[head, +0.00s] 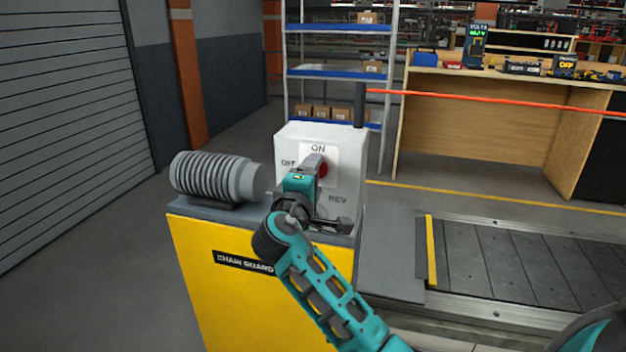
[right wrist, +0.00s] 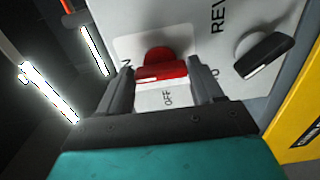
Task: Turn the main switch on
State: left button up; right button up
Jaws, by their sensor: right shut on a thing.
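The main switch is a red rotary handle (right wrist: 160,70) on a white label plate, with OFF printed below it in the right wrist view and part of ON at its left. In the head view its red knob (head: 322,170) shows partly behind my gripper, on the front of the grey control box (head: 345,140), with ON above and OFF at left. My right gripper (right wrist: 161,82) is shut on the red handle, one finger on each side. It also shows in the head view (head: 314,166). The handle's exact angle is hard to tell. My left gripper is out of view.
A black knob (right wrist: 264,54) marked REV sits beside the switch. The box stands on a yellow chain guard (head: 225,290) with a ribbed grey motor (head: 212,177) at left. The slat conveyor (head: 500,260) runs right. A wooden bench (head: 480,130) stands behind.

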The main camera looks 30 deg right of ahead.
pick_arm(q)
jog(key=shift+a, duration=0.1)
pick_arm(e)
jog(key=o, duration=1)
jog(key=shift+o, duration=0.2)
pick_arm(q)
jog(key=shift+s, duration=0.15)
pick_arm(e)
jog(key=v, duration=1.3)
